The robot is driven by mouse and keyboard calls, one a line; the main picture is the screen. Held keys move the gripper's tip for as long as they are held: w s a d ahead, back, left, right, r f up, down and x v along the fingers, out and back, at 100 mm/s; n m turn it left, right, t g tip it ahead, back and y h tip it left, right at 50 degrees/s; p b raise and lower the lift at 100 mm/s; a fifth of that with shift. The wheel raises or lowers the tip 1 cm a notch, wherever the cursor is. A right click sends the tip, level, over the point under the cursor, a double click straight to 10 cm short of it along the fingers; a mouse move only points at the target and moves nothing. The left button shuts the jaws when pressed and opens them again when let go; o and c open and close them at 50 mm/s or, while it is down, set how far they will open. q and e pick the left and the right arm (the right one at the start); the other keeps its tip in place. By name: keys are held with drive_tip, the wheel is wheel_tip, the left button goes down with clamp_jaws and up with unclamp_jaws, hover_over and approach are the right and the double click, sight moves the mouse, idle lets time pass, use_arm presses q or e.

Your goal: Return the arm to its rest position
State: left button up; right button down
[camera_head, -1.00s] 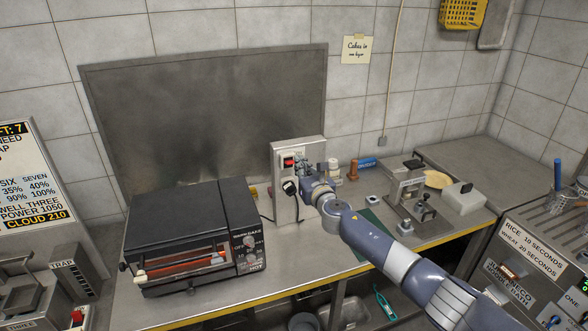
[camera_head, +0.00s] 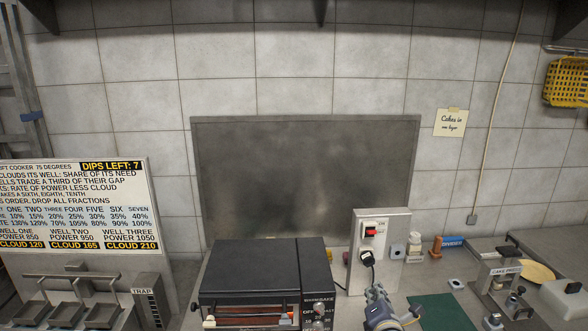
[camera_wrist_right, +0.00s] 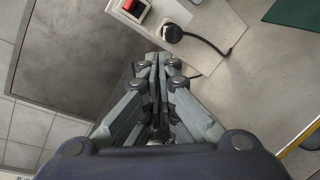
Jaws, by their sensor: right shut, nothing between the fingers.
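My right gripper shows at the bottom of the head view (camera_head: 413,312), seen in part at the picture's lower edge, right of the black oven. In the right wrist view its fingers (camera_wrist_right: 158,62) are shut together with nothing between them. They are in front of the grey switch box (camera_wrist_right: 200,35), apart from it as far as I can tell. The box also stands on the counter in the head view (camera_head: 357,277), with a red switch (camera_head: 370,232) and a black plug (camera_head: 367,259). My left gripper is in no view.
The black oven (camera_head: 265,268) stands left of the switch box. A dark green mat (camera_head: 442,312) lies on the counter to the right. A sign board (camera_head: 80,205) and a fryer (camera_head: 75,290) are at the left.

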drive_tip(key=s+f+m+g, duration=0.2)
drive_tip(key=s+f+m, duration=0.25)
drive_tip(key=s, duration=0.35)
drive_tip(key=s+a+f+m+g, duration=0.1)
drive_tip(key=s+f+m+g, duration=0.2)
drive_tip(key=s+m, duration=0.35)
drive_tip(key=s+f+m+g, duration=0.2)
drive_tip(key=s+f+m, duration=0.15)
drive_tip(key=s, duration=0.65)
drive_tip(key=s+a+m+g+y, duration=0.15)
drive_tip(key=s+m+g, duration=0.5)
drive_tip(key=s, duration=1.25)
wheel_tip(320, 180, down, 32)
drive_tip(key=s+m+b, duration=0.2)
drive_tip(key=b, duration=0.5)
use_arm(q)
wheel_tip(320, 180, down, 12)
drive_tip(key=b, duration=0.5)
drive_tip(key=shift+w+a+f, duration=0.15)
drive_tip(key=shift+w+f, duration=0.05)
use_arm(e)
drive_tip(key=s+d+f, duration=0.1)
drive_tip(key=s+f, duration=0.7)
drive_tip(key=f, duration=0.3)
drive_tip(key=s+d+f+g, duration=0.1)
drive_tip(key=s+d+f, duration=0.1)
drive_tip(key=s+f, duration=0.7)
wheel_tip(320, 180, down, 2)
drive_tip(key=shift+d+f+n, duration=0.2)
drive_tip(key=shift+n, duration=0.1)
